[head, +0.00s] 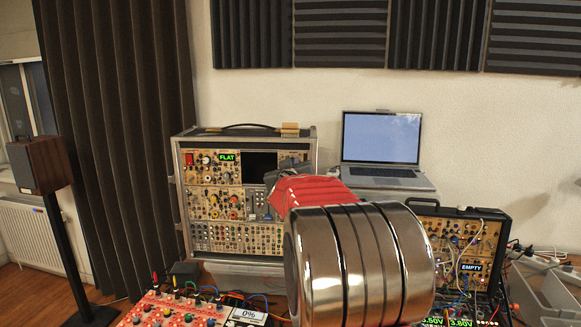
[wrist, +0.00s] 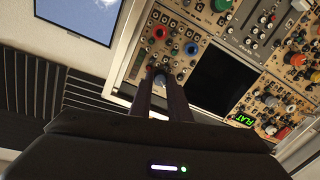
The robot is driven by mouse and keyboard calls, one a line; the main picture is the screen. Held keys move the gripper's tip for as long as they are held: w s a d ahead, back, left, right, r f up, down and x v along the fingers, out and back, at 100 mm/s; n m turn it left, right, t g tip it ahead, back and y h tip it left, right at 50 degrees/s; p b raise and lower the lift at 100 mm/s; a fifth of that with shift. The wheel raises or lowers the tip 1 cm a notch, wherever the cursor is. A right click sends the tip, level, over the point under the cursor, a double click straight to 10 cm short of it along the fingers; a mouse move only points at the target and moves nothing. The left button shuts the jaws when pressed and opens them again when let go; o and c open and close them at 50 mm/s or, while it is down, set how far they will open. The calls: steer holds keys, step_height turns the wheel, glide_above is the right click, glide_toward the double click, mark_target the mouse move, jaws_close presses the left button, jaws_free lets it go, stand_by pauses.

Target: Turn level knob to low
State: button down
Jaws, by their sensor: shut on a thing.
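The level knob (wrist: 160,79) is a small knob on a beige module panel, mostly hidden between my fingertips in the wrist view; its label and pointer cannot be read. My gripper (wrist: 161,82) is shut on it, with the two dark fingers on either side. In the head view my gripper's dark body is at the right part of the modular case (head: 187,215), beside the black screen (head: 259,167), and its fingertips are hard to make out. A green "FLAT" display (head: 227,157) is lit on the case; it also shows in the wrist view (wrist: 244,120).
Red, green and blue knobs (wrist: 191,48) sit close to my fingers in the wrist view. A laptop (head: 381,140) stands right of the case. A smaller case with an "EMPTY" display (head: 471,267) and a red panel (head: 165,310) with cables are nearer.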

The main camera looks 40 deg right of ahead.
steer(key=shift+f+n+g+h, duration=0.1)
steer(key=shift+n+g+h, duration=0.2)
steer(key=shift+n, duration=7.2)
steer(key=shift+w, duration=0.1)
steer(key=c, duration=1.7)
jaws_free()
steer(key=shift+o, duration=0.2)
steer(key=shift+a, duration=0.1)
